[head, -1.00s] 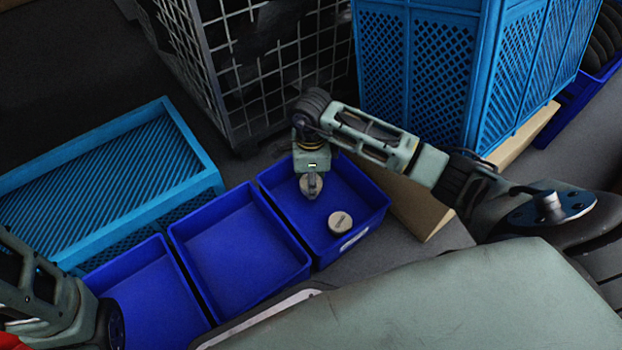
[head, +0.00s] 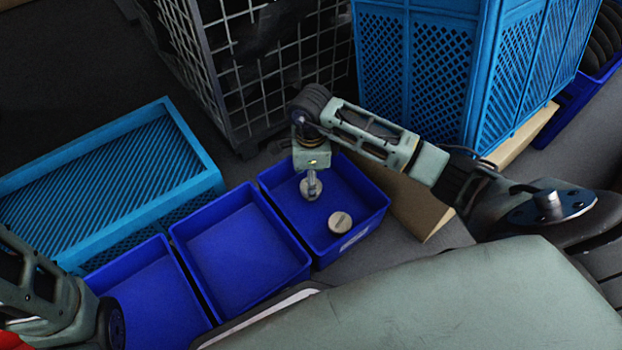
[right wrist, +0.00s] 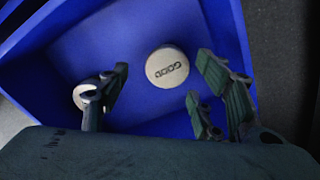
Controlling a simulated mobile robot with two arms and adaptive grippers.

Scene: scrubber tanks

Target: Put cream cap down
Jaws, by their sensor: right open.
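Two round cream caps are in the rightmost dark blue bin (head: 362,192). One cap (head: 341,222) lies near the bin's front side. The other cap (head: 305,192) is at my right gripper (head: 312,192) and is partly hidden by its fingers. In the right wrist view my right gripper (right wrist: 166,98) has its fingers spread apart. Another cap (right wrist: 80,96) is partly behind the left finger. My left gripper is out of view; only part of the left arm shows.
Two empty dark blue bins (head: 240,240) stand left of the cap bin. A light blue crate (head: 130,165) lies at the left. A wire cage (head: 265,70) and a tall blue crate (head: 415,60) stand behind. A tan board (head: 425,215) is beside the bin.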

